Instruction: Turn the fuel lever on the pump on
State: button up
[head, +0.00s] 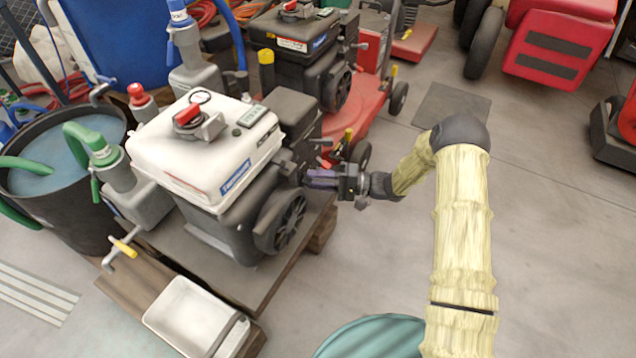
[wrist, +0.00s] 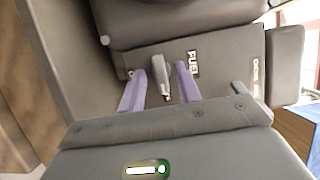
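The pump (head: 215,155) has a white tank top with a red cap and a dark engine body, and stands on a wooden platform. My gripper (head: 312,178) is at the right side of its engine. In the wrist view, the grey fuel lever (wrist: 161,78) sits on a dark panel beside a white FUEL label (wrist: 193,64). The two purple fingers of my gripper (wrist: 160,86) are apart, one on each side of the lever. I see gaps between the fingers and the lever. In the head view the lever is hidden or too small to tell.
A second dark pump (head: 295,45) stands behind on a red cart. A black tub of water (head: 60,215) with green hoses is at the left. A white tray (head: 190,315) lies in front of the pump. A teal round object (head: 372,338) is at the bottom. Grey floor is open at right.

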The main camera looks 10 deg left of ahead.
grip_shut()
